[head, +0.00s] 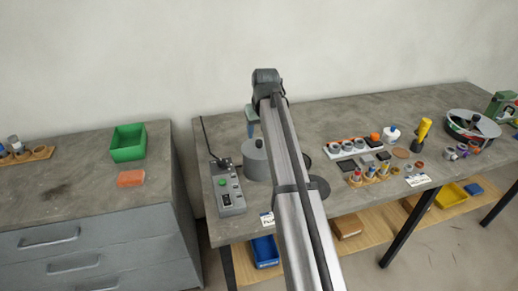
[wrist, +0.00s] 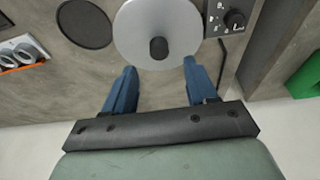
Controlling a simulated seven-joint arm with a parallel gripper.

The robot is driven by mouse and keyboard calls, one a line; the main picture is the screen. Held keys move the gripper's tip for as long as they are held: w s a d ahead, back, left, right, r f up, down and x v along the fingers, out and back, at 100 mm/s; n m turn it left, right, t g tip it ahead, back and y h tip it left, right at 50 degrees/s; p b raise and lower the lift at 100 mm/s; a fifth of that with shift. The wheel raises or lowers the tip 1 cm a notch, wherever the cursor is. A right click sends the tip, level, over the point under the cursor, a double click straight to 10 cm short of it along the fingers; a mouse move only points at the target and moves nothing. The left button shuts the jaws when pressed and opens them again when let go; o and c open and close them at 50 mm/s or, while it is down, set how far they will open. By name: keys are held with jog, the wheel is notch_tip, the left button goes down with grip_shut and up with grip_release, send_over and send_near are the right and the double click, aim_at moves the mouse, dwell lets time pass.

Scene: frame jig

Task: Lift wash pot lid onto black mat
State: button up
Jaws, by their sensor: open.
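The wash pot (head: 254,162) is a grey round pot on the bench, partly hidden behind my arm in the head view. In the wrist view its pale grey round lid (wrist: 138,30) has a dark knob (wrist: 158,47) and sits over the pot. A dark round mat (wrist: 83,24) lies flat beside it, to the left in the wrist view. A dark disc (head: 320,187) shows right of my arm in the head view. My gripper (wrist: 160,68) is open and empty, its blue fingers apart at the lid's edge, with the knob just past the tips. Their height above the lid is unclear.
A control box (head: 228,190) with a cable stands left of the pot. A tray of rings (head: 347,146), small parts, bottles and a round bowl (head: 472,125) fill the bench to the right. A green bin (head: 128,143) stands on the separate left cabinet.

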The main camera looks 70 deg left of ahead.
aim_at(259, 141)
jog(key=x, duration=0.4)
jog(key=shift+d+f, duration=0.2)
jog(key=shift+d, duration=0.1)
jog(key=shift+c, duration=0.2)
grip_shut()
